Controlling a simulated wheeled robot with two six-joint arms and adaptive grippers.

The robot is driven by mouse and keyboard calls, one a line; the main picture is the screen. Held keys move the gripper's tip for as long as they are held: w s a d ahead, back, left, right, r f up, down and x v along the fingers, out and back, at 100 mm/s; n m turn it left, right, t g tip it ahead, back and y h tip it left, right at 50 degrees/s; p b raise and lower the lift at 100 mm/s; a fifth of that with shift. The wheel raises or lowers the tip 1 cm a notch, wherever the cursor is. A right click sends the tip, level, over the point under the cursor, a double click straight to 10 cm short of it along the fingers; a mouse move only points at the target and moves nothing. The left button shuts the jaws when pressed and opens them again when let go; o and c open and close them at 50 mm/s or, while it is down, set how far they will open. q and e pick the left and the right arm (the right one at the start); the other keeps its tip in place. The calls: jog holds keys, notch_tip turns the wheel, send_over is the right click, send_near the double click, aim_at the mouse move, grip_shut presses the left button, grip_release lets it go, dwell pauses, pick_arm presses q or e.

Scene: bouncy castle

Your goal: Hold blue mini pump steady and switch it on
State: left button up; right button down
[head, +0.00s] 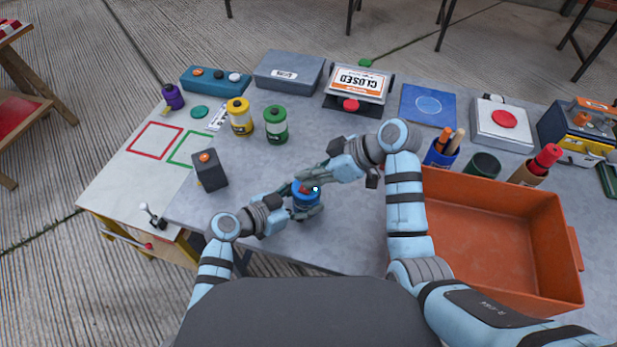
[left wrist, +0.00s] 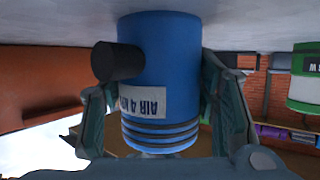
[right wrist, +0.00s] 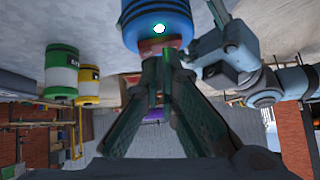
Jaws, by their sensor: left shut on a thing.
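The blue mini pump (head: 301,202) stands upright on the grey table near its front edge. In the left wrist view the pump (left wrist: 165,60) appears upside down, with a black spout and a white label. My left gripper (head: 306,210) is shut around its body, one finger on each side. My right gripper (head: 307,186) is above the pump, its fingertips together at the top. In the right wrist view the fingertips (right wrist: 163,58) are at a reddish part on the pump's top, partly hidden by them. A small white light (right wrist: 158,29) glows beside it.
An orange bin (head: 490,230) stands to the right. A dark box with an orange button (head: 210,172) stands to the left. Yellow (head: 240,118) and green (head: 276,125) canisters stand behind. A pen cup (head: 440,155) is behind the bin. The table between pump and canisters is clear.

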jog(key=shift+w, duration=0.15)
jog(key=shift+d, duration=0.15)
jog(key=shift+d+r, duration=0.25)
jog(key=shift+r, duration=0.05)
jog(key=v, duration=1.1)
pick_arm(q)
jog(key=o, duration=1.6)
jog(key=shift+o, duration=0.2)
jog(key=shift+a, duration=0.1)
